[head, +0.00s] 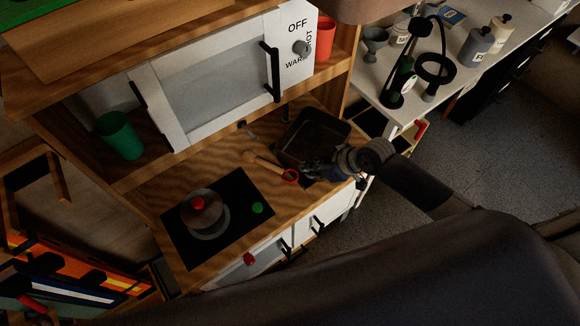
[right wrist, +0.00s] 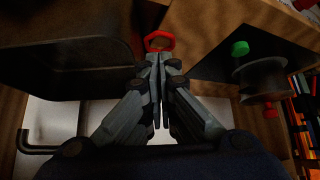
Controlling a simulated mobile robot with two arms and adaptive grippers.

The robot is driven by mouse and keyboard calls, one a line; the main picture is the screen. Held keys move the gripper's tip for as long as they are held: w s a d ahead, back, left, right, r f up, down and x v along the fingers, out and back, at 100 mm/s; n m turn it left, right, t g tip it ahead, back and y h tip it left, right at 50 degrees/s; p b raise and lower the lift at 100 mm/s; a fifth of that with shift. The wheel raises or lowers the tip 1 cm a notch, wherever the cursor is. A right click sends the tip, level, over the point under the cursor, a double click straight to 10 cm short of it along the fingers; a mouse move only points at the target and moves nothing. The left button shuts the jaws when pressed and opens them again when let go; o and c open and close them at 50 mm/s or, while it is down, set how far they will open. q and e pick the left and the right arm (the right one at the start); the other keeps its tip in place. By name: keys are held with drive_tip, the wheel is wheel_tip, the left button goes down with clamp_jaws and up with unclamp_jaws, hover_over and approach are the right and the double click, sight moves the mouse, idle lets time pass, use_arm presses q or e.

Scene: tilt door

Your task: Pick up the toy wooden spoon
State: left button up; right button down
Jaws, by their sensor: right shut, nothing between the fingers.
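The toy wooden spoon (head: 268,166) lies on the wooden counter of the play kitchen, between the dark sink basin and the black stove plate. It has a pale handle and a red-rimmed end. In the right wrist view its red-rimmed end (right wrist: 159,41) shows just beyond my fingertips. My right gripper (head: 306,171) reaches in from the right, beside the red end and in front of the sink. In the wrist view the fingers of my right gripper (right wrist: 157,58) are together and empty. I cannot tell whether they touch the spoon. My left gripper is out of view.
The dark sink basin (head: 313,137) borders the spoon. A pot with a red knob (head: 205,213) stands on the black stove plate (head: 243,190). A green cup (head: 120,136) stands on the left shelf. The white oven door (head: 215,80) hangs above the counter.

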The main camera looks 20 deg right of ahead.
drive_tip(key=x, duration=0.8)
drive_tip(key=shift+w+a+f, duration=0.1)
drive_tip(key=shift+s+d, duration=0.55)
drive_tip(key=shift+s, duration=0.1)
